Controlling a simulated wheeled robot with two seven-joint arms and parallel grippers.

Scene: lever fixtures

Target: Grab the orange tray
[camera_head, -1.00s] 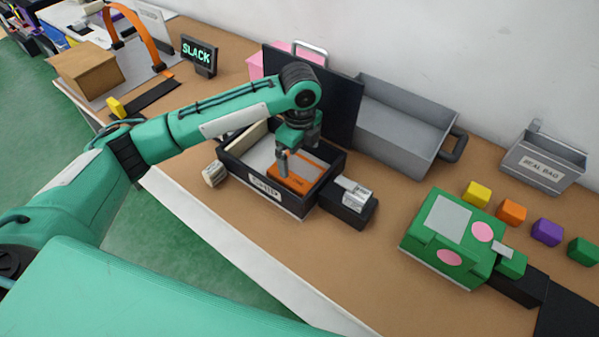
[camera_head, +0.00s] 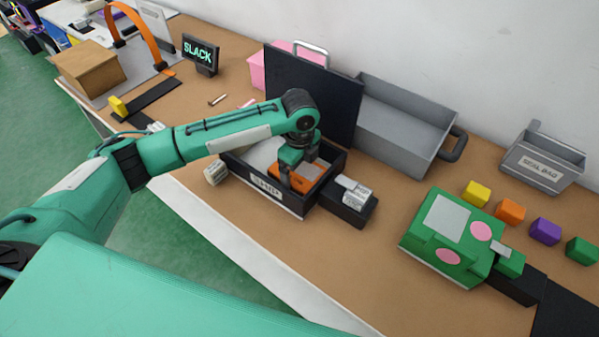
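The orange tray (camera_head: 313,169) lies inside an open black box (camera_head: 292,204) with a white label on its front wall. Part of the tray is hidden by my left gripper. My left gripper (camera_head: 298,178) points down into the box at the tray's left part. Its fingertips are small and partly hidden, so I cannot tell whether they are open or shut on the tray. My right gripper is not in view.
A black upright panel (camera_head: 313,95) and a grey bin (camera_head: 400,130) stand behind the box. A small black unit (camera_head: 345,205) adjoins its right side. A green device (camera_head: 450,240) and several coloured cubes sit at the right. The front table strip is mostly clear.

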